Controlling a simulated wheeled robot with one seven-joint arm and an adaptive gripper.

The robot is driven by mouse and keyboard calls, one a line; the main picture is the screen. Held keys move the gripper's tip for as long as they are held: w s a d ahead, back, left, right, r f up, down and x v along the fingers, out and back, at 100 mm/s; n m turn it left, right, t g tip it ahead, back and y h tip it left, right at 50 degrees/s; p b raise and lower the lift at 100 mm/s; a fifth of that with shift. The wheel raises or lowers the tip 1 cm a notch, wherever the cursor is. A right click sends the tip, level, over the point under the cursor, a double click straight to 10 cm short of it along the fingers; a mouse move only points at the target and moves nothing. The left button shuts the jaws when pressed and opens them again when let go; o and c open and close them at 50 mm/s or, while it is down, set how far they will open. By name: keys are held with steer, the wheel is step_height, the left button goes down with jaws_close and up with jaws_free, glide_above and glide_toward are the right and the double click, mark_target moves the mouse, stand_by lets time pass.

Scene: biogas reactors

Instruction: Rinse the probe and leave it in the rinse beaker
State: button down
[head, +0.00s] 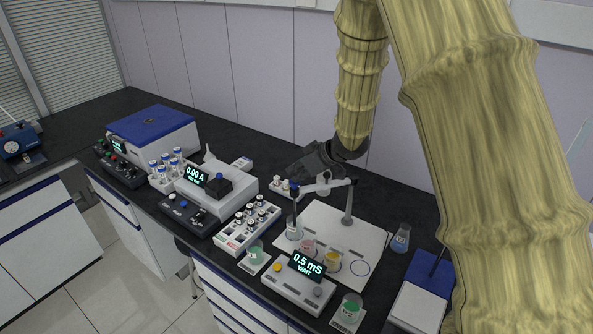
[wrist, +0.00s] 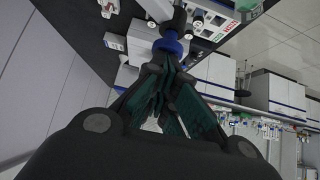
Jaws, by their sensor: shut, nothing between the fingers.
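The probe (head: 295,207) with a dark blue cap hangs from the arm of a grey stand (head: 348,203) in the head view. Its lower end meets the clear beaker (head: 294,231) at the mat's left edge; how deep it sits is too small to tell. The meter (head: 299,283) reads 0.5 mS WAIT. My gripper (head: 292,176) is just behind the stand arm, near the probe's top, partly hidden by it. In the wrist view my gripper's fingers (wrist: 163,68) are shut and empty, with a blue cap (wrist: 171,46) just beyond the tips.
A vial rack (head: 234,237) is left, a flask (head: 401,238) right, green beakers (head: 349,312) in front.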

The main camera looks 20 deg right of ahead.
steer(key=shift+w+r+p, duration=0.1)
steer(key=shift+r+p, duration=0.75)
steer(key=shift+r, duration=0.05)
step_height(320, 180, up, 3)
steer(key=shift+f+p, duration=0.2)
steer(key=shift+p, duration=1)
steer(key=shift+s+d+r+b, duration=0.1)
steer(key=shift+s+d+b, duration=0.2)
steer(key=shift+b, duration=0.15)
steer(key=b+v, duration=0.2)
steer(key=v, duration=0.7)
steer(key=shift+a, duration=0.2)
